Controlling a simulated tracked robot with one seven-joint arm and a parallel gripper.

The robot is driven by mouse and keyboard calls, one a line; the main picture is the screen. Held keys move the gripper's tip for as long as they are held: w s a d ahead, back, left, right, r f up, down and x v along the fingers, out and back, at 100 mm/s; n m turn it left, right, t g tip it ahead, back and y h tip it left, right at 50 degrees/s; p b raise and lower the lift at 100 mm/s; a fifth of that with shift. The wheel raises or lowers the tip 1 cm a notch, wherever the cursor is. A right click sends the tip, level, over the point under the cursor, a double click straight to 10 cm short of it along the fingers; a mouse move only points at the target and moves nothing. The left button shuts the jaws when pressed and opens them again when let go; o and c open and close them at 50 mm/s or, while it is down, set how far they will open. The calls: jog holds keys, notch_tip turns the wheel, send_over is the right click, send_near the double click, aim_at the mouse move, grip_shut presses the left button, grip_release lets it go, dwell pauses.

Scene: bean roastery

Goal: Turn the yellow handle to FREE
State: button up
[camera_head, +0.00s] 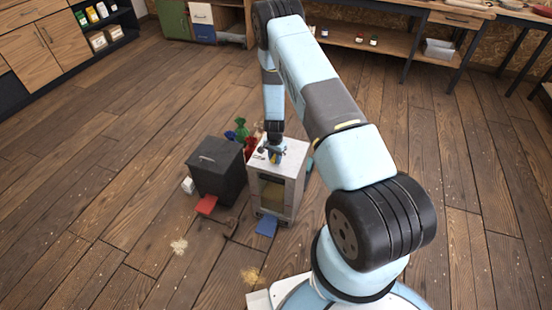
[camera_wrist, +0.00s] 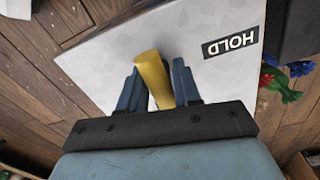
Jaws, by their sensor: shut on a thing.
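The yellow handle (camera_wrist: 152,76) stands on the pale grey top of a box-shaped unit (camera_wrist: 95,75), seen from above in the wrist view. My gripper (camera_wrist: 157,85) is shut on the handle, with a blue finger on each side of it. A black label reading HOLD (camera_wrist: 231,42) is on the top, to the right of the handle. The FREE label cannot be seen in the wrist view. In the head view my gripper (camera_head: 274,148) is over the top of the light grey unit (camera_head: 275,190), and the handle is small and partly hidden there.
Green, blue and red items (camera_head: 242,132) are behind. Wooden floor around is mostly open.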

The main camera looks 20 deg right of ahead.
aim_at(275, 155)
jog(key=shift+d, duration=0.1)
dwell(0.4)
jog(key=o, duration=1)
notch_tip(275, 155, up, 14)
jog(key=shift+f, duration=0.15)
dwell(0.3)
